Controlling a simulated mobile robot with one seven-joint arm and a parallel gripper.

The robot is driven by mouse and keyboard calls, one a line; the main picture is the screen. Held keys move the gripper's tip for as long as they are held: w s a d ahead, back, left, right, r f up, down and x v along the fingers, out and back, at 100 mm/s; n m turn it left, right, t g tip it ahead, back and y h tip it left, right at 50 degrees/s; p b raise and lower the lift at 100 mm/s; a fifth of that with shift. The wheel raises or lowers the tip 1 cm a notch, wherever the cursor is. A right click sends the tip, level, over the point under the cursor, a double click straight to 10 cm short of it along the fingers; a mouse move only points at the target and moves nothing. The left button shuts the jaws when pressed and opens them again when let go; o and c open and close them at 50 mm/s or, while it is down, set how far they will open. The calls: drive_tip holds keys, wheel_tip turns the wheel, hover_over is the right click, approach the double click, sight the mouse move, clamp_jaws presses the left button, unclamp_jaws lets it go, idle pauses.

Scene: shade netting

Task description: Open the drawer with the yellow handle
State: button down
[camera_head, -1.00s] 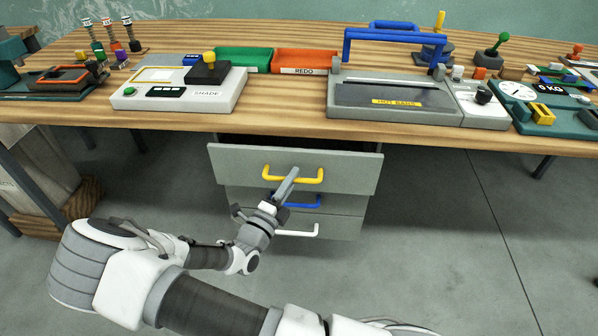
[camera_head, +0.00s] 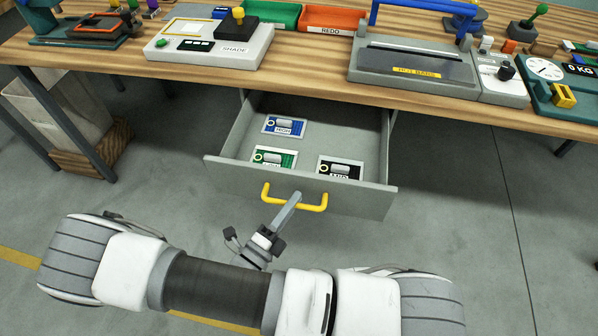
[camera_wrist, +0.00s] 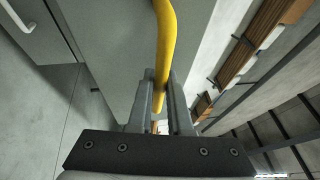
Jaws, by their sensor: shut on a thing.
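The grey drawer (camera_head: 228,172) under the wooden workbench is pulled well out, and its inside shows from above. Its yellow handle (camera_head: 313,208) is on the front panel. My gripper (camera_head: 288,207) is shut on the yellow handle near its middle. In the wrist view the yellow handle (camera_wrist: 166,40) runs down between the two fingers of my gripper (camera_wrist: 161,100). Inside the drawer lie a blue card (camera_head: 284,126), a green card (camera_head: 274,157) and a black card (camera_head: 340,169), each with a small grey piece on it. The lower drawers are hidden in the head view.
The workbench (camera_head: 310,83) above carries a SHADE device (camera_head: 208,48), a hot bar sealer (camera_head: 415,67), a scale (camera_head: 548,80), and green (camera_head: 272,13) and orange (camera_head: 333,20) trays. A bench leg (camera_head: 65,124) and a pale sack (camera_head: 65,105) stand at left. Floor at right is clear.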

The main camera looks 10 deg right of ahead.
drive_tip(key=s+a, duration=0.2)
drive_tip(key=s, duration=0.5)
drive_tip(key=shift+s+a, duration=0.15)
drive_tip(key=shift+a, duration=0.05)
drive_tip(key=c, duration=0.8)
unclamp_jaws()
drive_tip(key=shift+c, duration=0.2)
drive_tip(key=v, duration=1.7)
drive_tip(key=shift+s, duration=0.2)
drive_tip(key=shift+a, duration=0.1)
